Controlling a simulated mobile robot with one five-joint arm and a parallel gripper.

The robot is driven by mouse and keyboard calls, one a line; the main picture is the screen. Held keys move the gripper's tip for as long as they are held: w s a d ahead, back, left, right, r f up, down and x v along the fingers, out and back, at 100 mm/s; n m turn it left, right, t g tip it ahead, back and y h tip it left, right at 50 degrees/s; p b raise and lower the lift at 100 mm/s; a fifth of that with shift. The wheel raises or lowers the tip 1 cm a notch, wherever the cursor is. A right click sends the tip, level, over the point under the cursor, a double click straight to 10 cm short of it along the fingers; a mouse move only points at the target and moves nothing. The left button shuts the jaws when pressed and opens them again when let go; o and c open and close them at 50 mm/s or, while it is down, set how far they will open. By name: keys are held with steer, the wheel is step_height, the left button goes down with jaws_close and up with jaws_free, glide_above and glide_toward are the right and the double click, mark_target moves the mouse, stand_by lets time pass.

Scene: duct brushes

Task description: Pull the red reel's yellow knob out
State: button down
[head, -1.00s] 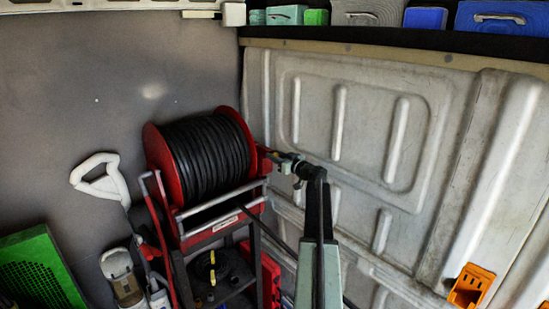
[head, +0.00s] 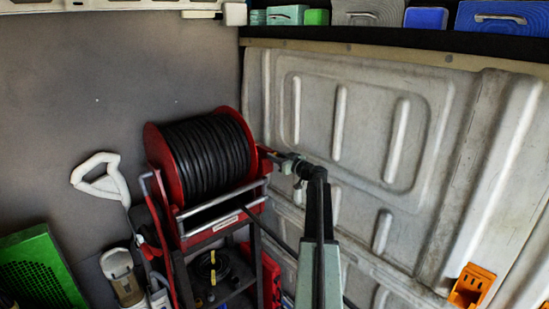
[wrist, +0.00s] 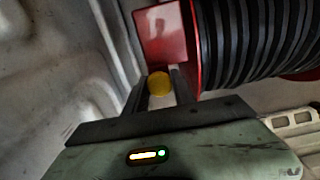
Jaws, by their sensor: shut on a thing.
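The red reel (head: 228,119) with black hose (head: 205,155) wound on it stands in the corner of the van, on a red and grey frame. Its yellow knob (wrist: 159,83) shows in the wrist view, beside the reel's red side plate (wrist: 163,35). My gripper (wrist: 159,88) has its two dark fingers on either side of the knob, shut on it. In the head view my gripper (head: 274,155) reaches the right side of the reel, and the knob is too small and covered to make out clearly there.
A ribbed light wall panel (head: 365,130) stands close on the right of my arm. A white-handled tool (head: 103,180), a green crate (head: 40,268) and a clear canister (head: 120,275) are left of the reel. An orange holder (head: 472,286) is at lower right.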

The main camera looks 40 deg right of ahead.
steer(key=shift+s, duration=0.1)
steer(key=shift+s+a+f, duration=0.1)
steer(key=shift+s+a, duration=0.05)
steer(key=shift+s, duration=0.95)
steer(key=c, duration=1.1)
jaws_free()
steer(key=s, duration=0.7)
steer(key=shift+s+a, duration=0.25)
steer(key=shift+s, duration=0.15)
